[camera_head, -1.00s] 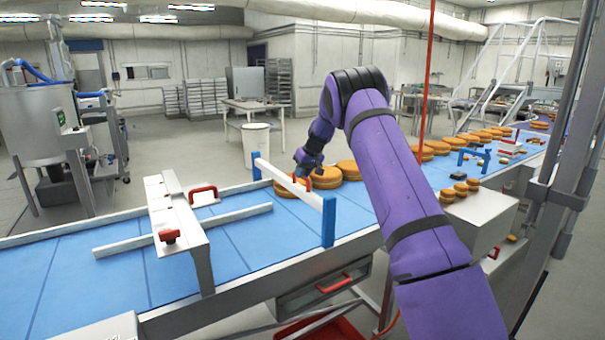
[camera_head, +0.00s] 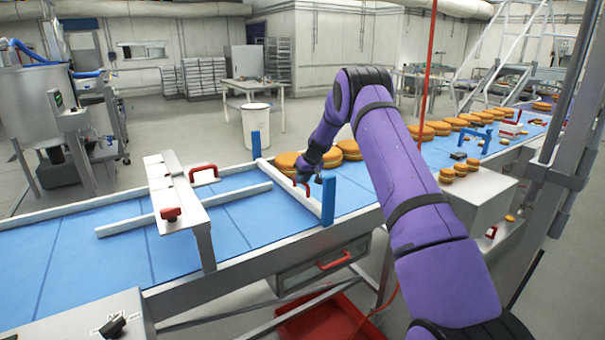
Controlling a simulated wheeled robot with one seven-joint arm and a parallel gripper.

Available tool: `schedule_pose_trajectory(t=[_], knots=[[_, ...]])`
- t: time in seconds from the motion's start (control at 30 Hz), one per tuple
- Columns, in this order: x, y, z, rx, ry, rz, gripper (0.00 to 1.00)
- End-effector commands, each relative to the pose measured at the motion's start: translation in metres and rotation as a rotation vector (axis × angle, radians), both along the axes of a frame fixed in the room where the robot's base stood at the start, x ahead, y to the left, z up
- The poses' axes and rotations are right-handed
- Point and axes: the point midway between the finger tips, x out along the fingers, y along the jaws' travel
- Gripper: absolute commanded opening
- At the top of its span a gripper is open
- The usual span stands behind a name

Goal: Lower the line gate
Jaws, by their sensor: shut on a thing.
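The line gate (camera_head: 282,185) is a pale bar across the blue belt, held between a far blue post (camera_head: 256,145) and a near blue post (camera_head: 328,201). The bar sits low on the posts, close to the belt, and both posts stick up above it. My gripper (camera_head: 309,181) is at the gate's red handle, near the near post, and is shut on it. The fingers are small and the handle is partly hidden by them.
Filled rounds (camera_head: 287,162) stand just behind the gate, with more rounds (camera_head: 440,128) farther up the belt. A metal bridge with red handles (camera_head: 178,205) and a slanted rail (camera_head: 125,226) lie left of the gate. The belt (camera_head: 110,260) there holds no rounds.

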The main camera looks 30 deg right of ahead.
Motion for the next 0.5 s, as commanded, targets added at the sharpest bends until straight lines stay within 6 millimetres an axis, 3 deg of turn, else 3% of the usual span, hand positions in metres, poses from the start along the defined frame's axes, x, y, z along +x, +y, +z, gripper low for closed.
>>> schedule_pose_trajectory(t=[0.17,0.2,0.27,0.5], knots=[[-0.0021,0.0004,-0.0060,0.001,0.009,0.000,0.00],[-0.0021,0.0004,-0.0061,0.001,0.009,0.000,0.26],[-0.0020,0.0004,-0.0056,0.001,0.008,0.000,0.40],[-0.0014,0.0003,-0.0036,0.001,0.006,0.000,0.42]])
